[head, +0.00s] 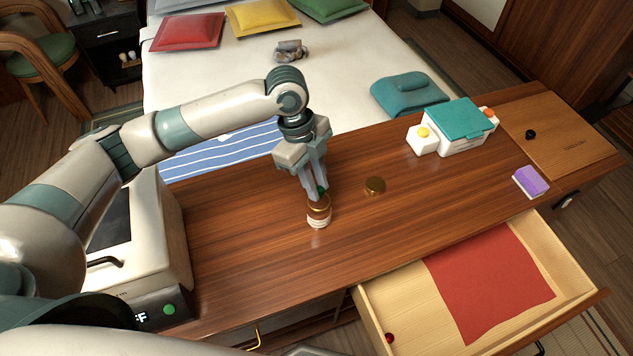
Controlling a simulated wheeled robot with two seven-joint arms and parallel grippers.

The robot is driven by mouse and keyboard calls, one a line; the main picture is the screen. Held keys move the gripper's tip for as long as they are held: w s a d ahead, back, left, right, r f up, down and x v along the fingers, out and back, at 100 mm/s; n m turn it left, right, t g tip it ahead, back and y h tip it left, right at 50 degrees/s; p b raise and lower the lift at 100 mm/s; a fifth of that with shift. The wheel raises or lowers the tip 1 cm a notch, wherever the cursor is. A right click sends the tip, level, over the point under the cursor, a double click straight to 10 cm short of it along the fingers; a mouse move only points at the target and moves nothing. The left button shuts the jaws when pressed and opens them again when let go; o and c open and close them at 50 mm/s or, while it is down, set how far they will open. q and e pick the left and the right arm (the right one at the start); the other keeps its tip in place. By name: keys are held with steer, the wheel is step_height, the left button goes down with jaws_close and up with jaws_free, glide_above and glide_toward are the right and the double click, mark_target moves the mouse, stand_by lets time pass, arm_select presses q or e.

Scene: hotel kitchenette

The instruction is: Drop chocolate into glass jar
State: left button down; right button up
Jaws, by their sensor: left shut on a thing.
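The glass jar (318,218) stands upright on the wooden counter, brownish with a pale label band. My left gripper (318,194) points down at the jar's mouth, shut on a small green thing (323,191), which looks like the wrapped chocolate. The fingers partly hide the green thing and the jar's rim, so I cannot tell whether it is inside the mouth or just above it. My right gripper is not seen clearly.
An open drawer (400,290) below the counter holds a red sheet (490,285) and a small red ball (389,338). A white box with a teal lid (462,125) and a purple block (531,181) are at right. An oven-like appliance (150,250) stands left.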

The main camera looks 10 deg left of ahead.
arm_select(q)
steer(key=shift+p, duration=0.45)
stand_by(0.8)
steer(key=c, duration=1.5)
jaws_free()
steer(key=shift+w+a+r+b, duration=0.15)
steer(key=shift+r+b, duration=0.15)
steer(key=shift+r, duration=0.4)
steer(key=shift+b+v, duration=1.9)
steer(key=shift+v, duration=6.1)
